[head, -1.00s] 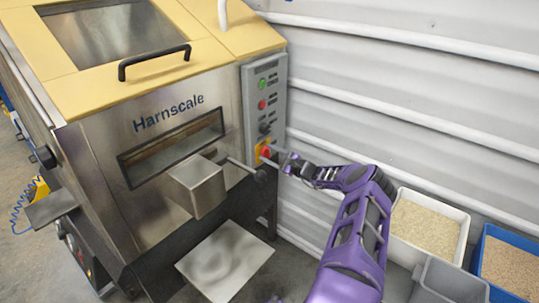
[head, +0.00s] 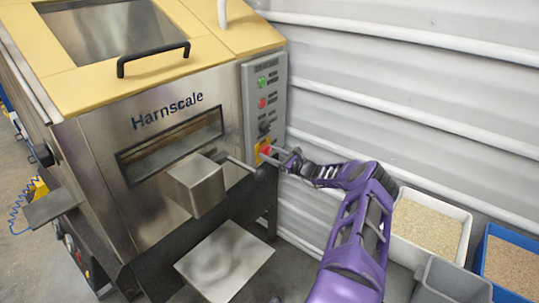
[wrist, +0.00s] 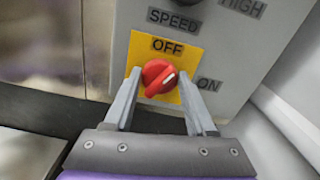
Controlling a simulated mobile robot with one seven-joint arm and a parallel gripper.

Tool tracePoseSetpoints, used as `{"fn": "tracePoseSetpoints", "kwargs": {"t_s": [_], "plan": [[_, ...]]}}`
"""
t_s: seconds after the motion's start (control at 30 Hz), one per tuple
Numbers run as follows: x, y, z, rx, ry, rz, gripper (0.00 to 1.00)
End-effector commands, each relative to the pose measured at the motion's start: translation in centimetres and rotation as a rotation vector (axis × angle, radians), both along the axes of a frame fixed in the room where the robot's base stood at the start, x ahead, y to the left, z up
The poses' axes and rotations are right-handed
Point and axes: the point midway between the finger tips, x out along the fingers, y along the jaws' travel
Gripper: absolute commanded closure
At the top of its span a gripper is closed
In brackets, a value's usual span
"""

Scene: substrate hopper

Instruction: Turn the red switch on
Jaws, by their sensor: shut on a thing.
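The red switch (wrist: 158,77) is a round knob on a yellow plate (wrist: 190,55) on the grey control panel (wrist: 125,30). OFF is printed above it and ON to its right. In the head view my gripper (head: 278,153) reaches the low end of the panel from the right, and the red switch (head: 265,150) shows only in part.
Above the switch are a black knob (head: 264,128), a red button (head: 262,103) and a green button (head: 262,81). A bar with a dark round end (head: 259,174) juts out just below my gripper. A corrugated wall (head: 400,80) stands close behind; bins (head: 430,225) stand at the right.

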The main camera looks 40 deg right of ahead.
Motion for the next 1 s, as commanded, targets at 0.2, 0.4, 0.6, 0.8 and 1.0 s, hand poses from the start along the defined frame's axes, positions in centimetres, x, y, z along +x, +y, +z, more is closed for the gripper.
{"fn": "tracePoseSetpoints", "kwargs": {"t_s": [0.2, 0.4, 0.6, 0.8, 1.0], "plan": [[0.0, 0.05, -0.1, 0.195, 0.062, 0.001, 1.0], [0.02, 0.01, -0.09, 0.376, 0.117, 0.001, 1.0], [0.0, -0.05, -0.1, 0.558, 0.172, 0.0, 1.0], [0.0, -0.07, -0.1, 0.728, 0.224, 0.001, 1.0], [0.0, -0.07, -0.1, 0.866, 0.266, 0.001, 1.0]]}}
